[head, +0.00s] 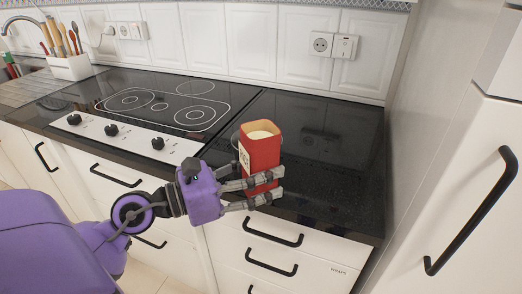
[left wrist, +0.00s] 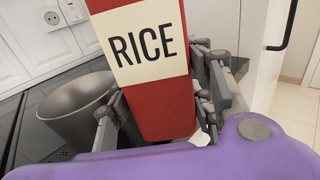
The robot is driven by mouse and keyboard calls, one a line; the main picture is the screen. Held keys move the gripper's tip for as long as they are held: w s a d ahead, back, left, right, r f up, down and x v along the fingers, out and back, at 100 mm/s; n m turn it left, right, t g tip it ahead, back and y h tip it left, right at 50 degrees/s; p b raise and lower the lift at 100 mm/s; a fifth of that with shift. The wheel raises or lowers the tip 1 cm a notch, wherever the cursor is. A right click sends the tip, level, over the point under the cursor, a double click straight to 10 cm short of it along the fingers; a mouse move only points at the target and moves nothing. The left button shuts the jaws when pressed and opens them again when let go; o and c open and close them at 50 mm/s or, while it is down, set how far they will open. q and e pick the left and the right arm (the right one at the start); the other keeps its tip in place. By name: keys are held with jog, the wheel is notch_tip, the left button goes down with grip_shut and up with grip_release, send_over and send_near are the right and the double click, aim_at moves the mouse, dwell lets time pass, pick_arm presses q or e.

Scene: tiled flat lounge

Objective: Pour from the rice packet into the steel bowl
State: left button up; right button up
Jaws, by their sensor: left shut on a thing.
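The red rice packet (head: 260,152) stands about upright in the head view, with its top open and pale rice inside. My left gripper (head: 278,183) is shut on the packet from the left, with its fingers around the lower part. In the left wrist view the packet (left wrist: 160,105) shows its cream label reading RICE between the fingers. The steel bowl (left wrist: 75,108) is on the dark counter beside the packet in the left wrist view, apart from it. In the head view the packet hides most of the bowl. My right gripper is not in view.
A black hob (head: 160,103) with a steel knob panel (head: 115,131) lies to the left. A white utensil holder (head: 70,67) stands at the far left back. The dark counter right of the packet is clear. A tall white cabinet (head: 455,150) closes off the right side.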

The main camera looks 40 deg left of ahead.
pick_arm(q)
jog(key=shift+w+a+f+y+b, duration=0.1)
jog(key=shift+a+f+y+b, duration=0.2)
jog(key=shift+a+f+b, duration=0.25)
jog(key=shift+a+n, duration=0.15)
jog(key=shift+n, duration=0.15)
